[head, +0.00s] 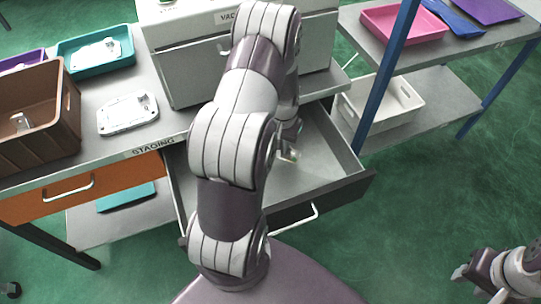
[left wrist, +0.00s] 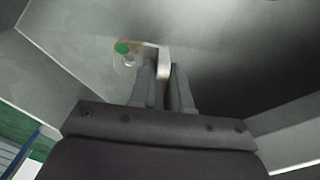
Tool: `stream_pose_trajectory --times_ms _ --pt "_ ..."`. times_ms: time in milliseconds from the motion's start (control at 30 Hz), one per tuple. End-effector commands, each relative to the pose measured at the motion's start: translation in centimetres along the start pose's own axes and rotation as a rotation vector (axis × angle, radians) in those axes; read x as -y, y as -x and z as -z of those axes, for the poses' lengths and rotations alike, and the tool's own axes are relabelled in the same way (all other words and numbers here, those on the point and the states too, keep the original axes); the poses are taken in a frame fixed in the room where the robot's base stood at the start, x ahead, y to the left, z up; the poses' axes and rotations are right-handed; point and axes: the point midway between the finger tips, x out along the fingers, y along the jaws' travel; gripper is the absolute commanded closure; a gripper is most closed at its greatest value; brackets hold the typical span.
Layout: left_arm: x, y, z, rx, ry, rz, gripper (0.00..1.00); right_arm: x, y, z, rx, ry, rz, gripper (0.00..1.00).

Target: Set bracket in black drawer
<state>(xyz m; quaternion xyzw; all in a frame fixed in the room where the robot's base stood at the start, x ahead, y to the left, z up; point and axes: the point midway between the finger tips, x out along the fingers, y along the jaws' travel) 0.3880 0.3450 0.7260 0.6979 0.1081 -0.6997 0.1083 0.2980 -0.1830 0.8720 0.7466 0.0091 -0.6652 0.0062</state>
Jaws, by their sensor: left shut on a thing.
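The black drawer (head: 342,197) is pulled out below the worktop; its inside is grey and looks largely bare. My left arm crosses in front of it and hides part of it. My left gripper (head: 289,146) reaches down inside the drawer and is shut on the bracket (head: 291,156), a small pale metal piece. My right gripper (head: 478,284) is at the lower right, open and empty, away from the drawer.
A brown bin (head: 35,110), a white casting (head: 127,113) and a teal tray (head: 95,50) stand on the left worktop. A shut orange drawer (head: 110,182) lies below. A grey box-shaped machine stands behind the open drawer. A blue post (head: 385,75) and shelves are right.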

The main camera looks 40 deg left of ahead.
Motion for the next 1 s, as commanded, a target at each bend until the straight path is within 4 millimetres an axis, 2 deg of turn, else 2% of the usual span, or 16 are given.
stream_pose_trajectory --times_ms 333,667,700,767,800,1000 --pt "0.0 -5.3 0.0 0.001 0.0 0.0 1.0 0.0 -0.8 -0.1 0.0 0.0 0.0 0.6" --pt "0.0 -5.7 0.0 -0.001 0.0 0.0 1.0 0.0 -0.9 -0.1 0.0 0.0 0.0 0.6" --pt "0.0 -5.8 0.0 -0.001 0.0 0.0 0.8 0.0 -0.9 -0.1 0.0 0.0 0.0 0.6" --pt "0.0 -5.7 0.0 -0.001 0.0 0.0 0.6 0.0 -0.8 -0.1 0.0 0.0 0.0 0.6" --pt "0.0 -5.7 0.0 -0.001 0.0 0.0 0.58 0.0 -0.8 -0.1 0.0 0.0 0.0 0.6" --pt "0.0 -5.7 0.0 -0.001 0.0 0.0 0.58 0.0 -0.8 -0.1 0.0 0.0 0.0 0.6"
